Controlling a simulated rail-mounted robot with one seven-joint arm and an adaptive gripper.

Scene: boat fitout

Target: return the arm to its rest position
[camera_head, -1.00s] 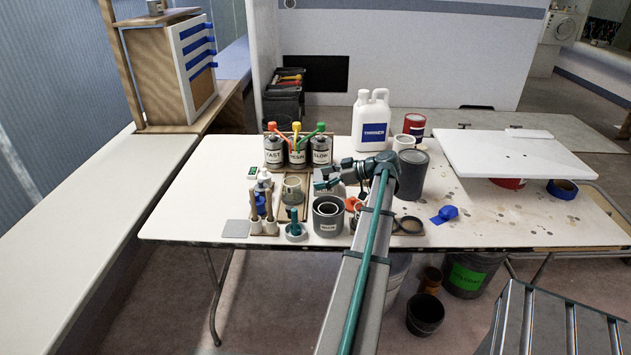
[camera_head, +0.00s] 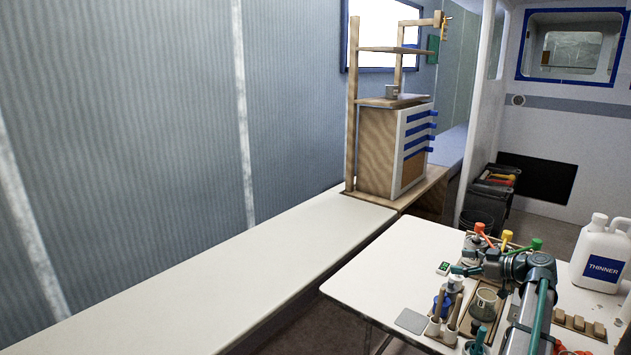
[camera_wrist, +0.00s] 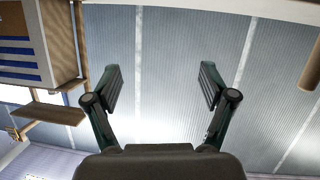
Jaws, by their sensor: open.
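My gripper (camera_head: 467,270) shows small in the head view, at the end of my teal and grey arm. It is above the white table, in front of the dispenser cans and near the mixing cups, pointing left. In the wrist view my gripper (camera_wrist: 160,88) has its two dark fingers spread wide with nothing between them. Behind them is the ribbed blue-grey wall (camera_wrist: 165,45). The arm hides part of the cans and table.
The table (camera_head: 385,270) holds a thinner jug (camera_head: 603,268), a grey cup (camera_head: 485,303) and a brush holder (camera_head: 441,328). A long white bench (camera_head: 220,285) runs along the left wall. A wooden cabinet (camera_head: 380,150) stands at its far end. The table's left part is clear.

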